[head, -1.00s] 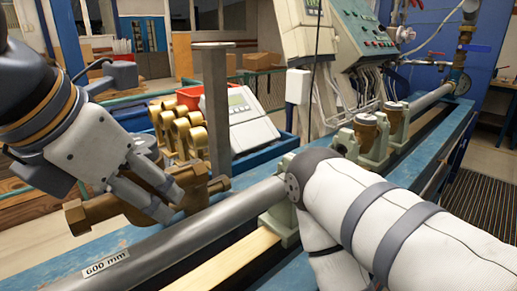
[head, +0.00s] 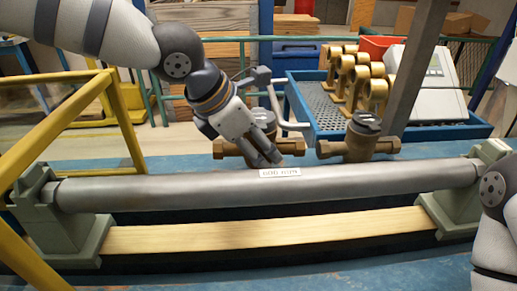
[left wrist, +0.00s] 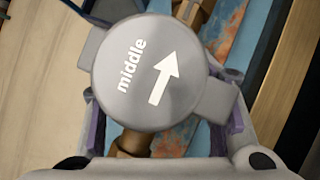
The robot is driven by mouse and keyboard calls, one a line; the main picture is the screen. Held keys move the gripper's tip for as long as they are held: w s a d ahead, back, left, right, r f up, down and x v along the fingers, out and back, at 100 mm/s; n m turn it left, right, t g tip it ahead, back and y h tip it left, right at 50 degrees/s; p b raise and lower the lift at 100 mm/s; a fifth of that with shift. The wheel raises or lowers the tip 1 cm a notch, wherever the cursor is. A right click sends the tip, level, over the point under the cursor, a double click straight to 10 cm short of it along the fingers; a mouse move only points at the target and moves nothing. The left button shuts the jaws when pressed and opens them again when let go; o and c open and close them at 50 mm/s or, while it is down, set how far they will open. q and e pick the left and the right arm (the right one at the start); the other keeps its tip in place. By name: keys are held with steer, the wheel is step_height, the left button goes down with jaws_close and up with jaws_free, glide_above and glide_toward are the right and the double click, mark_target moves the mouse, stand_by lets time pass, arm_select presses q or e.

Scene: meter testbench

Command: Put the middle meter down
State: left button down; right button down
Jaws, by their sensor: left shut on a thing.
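The middle meter has a bronze body (head: 229,148) and a round grey lid (left wrist: 150,72) marked "middle" with a white arrow in the left wrist view. My left gripper (head: 268,152) comes down from the upper left and is shut on this meter, with its fingers on either side of the lid in the left wrist view (left wrist: 166,118). The meter is behind the long grey pipe, low over the blue bench; the pipe and fingers hide part of it, and I cannot tell whether it touches the bench. My right gripper is out of view.
A second bronze meter (head: 359,138) stands close on the right. The grey pipe (head: 150,192) lies between green-grey supports in front, above a wooden plank (head: 270,230). Behind are a blue tray (head: 420,132) with brass fittings (head: 373,88) and a yellow rail (head: 60,125) at left.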

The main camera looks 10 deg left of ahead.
arm_select(q)
steer(key=shift+d+f, duration=0.1)
steer(key=shift+f, duration=0.35)
steer(key=shift+f, duration=0.1)
steer(key=c, duration=0.7)
jaws_free()
steer(key=shift+f, duration=0.1)
steer(key=v, duration=0.5)
steer(key=shift+w+r+p, duration=0.1)
steer(key=shift+r+p, duration=0.25)
steer(key=shift+p, duration=0.05)
steer(key=v, duration=0.6)
steer(key=shift+s+a+r, duration=0.15)
steer(key=shift+s+a, duration=0.1)
steer(key=shift+s, duration=0.05)
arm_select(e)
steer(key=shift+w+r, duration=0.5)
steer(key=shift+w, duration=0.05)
arm_select(q)
steer(key=shift+w, duration=0.1)
